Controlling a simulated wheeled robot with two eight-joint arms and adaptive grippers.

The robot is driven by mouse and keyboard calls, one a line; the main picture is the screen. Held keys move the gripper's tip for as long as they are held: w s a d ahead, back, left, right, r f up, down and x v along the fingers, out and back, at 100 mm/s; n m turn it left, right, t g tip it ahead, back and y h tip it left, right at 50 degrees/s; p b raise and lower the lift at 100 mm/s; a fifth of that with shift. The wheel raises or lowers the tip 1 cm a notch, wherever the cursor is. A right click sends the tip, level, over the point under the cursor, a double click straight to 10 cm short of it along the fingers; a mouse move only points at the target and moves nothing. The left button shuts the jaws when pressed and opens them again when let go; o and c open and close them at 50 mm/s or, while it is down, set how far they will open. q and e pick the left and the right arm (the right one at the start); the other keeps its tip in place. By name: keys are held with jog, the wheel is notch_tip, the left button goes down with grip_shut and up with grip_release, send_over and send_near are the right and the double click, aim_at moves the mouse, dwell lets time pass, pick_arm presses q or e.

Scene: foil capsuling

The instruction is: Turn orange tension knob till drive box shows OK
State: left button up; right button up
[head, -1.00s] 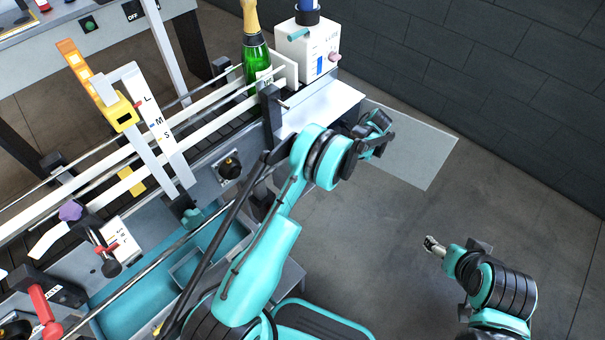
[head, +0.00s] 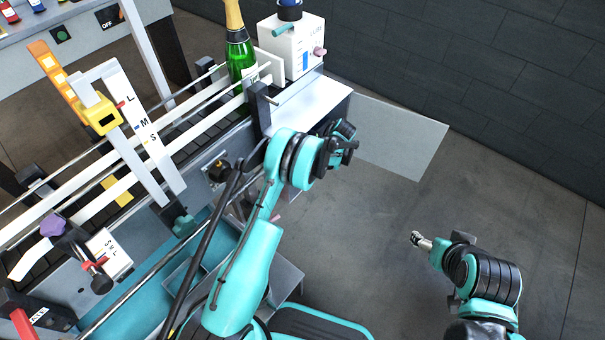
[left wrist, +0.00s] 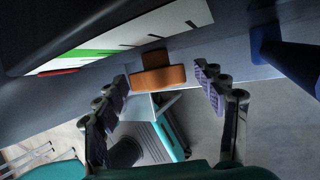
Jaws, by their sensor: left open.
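The orange knob (left wrist: 158,75) shows in the left wrist view, below a white scale (left wrist: 130,40) with green and red bands. My left gripper (left wrist: 162,79) is open, one finger on each side of the knob. Gaps show between the knob and both fingers in this view. In the head view the knob and the left fingertips cannot be made out; my left arm hides that area. I cannot make out a drive box readout or an OK sign in either view. My right gripper (head: 418,240) is over open floor, far from the machine; its fingers are too small to judge.
A green bottle (head: 241,60) stands on the conveyor beside a white box (head: 291,48). Guide rails and a yellow clamp (head: 102,116) lie left of my left arm. A blue part (left wrist: 285,55) is right of the fingers. The floor at right is clear.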

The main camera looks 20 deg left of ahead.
pick_arm(q)
jog(key=c, duration=1.2)
jog(key=shift+t, duration=0.4)
jog(key=shift+s+t+h, duration=0.15)
jog(key=shift+t+h, duration=0.35)
jog(key=shift+t, duration=0.3)
jog(key=n+t+h, duration=0.1)
jog(key=t, duration=0.2)
jog(key=shift+a+t, duration=0.1)
jog(key=shift+t, duration=0.2)
jog(key=o, duration=1.2)
